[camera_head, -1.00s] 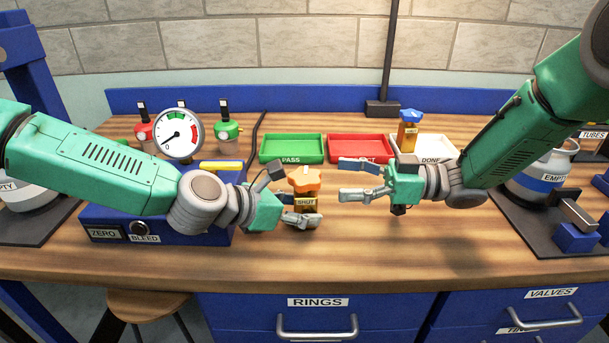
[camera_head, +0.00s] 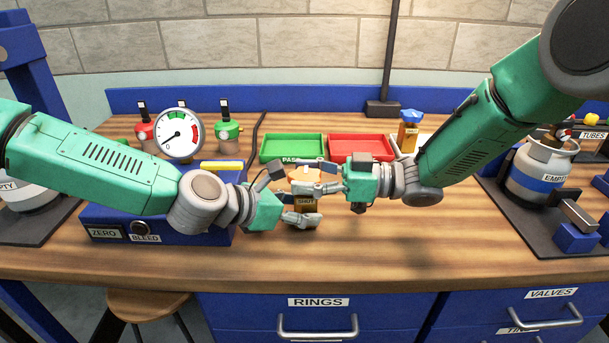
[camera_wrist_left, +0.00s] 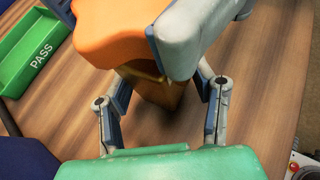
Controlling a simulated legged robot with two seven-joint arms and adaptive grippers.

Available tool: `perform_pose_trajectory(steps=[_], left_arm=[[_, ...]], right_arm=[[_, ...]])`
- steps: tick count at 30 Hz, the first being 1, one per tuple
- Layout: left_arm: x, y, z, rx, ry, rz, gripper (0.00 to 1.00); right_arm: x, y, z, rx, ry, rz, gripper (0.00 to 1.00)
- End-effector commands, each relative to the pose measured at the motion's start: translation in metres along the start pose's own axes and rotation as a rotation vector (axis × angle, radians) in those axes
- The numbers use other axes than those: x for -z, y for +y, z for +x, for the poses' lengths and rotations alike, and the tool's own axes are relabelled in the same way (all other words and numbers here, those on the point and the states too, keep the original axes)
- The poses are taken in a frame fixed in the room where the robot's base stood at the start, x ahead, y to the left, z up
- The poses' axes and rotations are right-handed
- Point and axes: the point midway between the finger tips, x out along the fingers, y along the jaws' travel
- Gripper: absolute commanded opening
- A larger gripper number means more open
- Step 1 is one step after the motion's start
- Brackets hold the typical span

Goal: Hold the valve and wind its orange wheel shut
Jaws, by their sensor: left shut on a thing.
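The valve (camera_head: 305,202) stands upright at the middle of the bench, with a SHUT label on its body. Its orange wheel (camera_head: 303,174) is on top, partly hidden by my right gripper. The wheel (camera_wrist_left: 112,38) looks large in the left wrist view. My left gripper (camera_head: 298,204) is shut on the valve's body, low down and from the left. My right gripper (camera_head: 302,176) comes in from the right with its fingers apart, one behind and one in front of the wheel. Whether both fingers touch the wheel is hard to tell.
A green PASS tray (camera_head: 292,138) and a red tray (camera_head: 361,140) stand behind. A gauge (camera_head: 179,134) and blue box (camera_head: 185,232) are left. The front bench strip is clear.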

Motion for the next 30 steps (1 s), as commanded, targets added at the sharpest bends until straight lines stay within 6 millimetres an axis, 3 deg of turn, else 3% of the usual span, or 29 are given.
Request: perform_pose_trajectory(steps=[14, 30], left_arm=[[-0.0003, -0.0005, -0.0001, 0.001, 0.0, 0.0, 0.35], [-0.0002, -0.0009, 0.0, 0.002, 0.0, 0.0, 0.35]], right_arm=[[0.0008, -0.0001, 0.0002, -0.096, 0.003, 0.0, 0.2], [0.0004, -0.0017, 0.0012, -0.562, 0.002, 0.002, 0.2]])
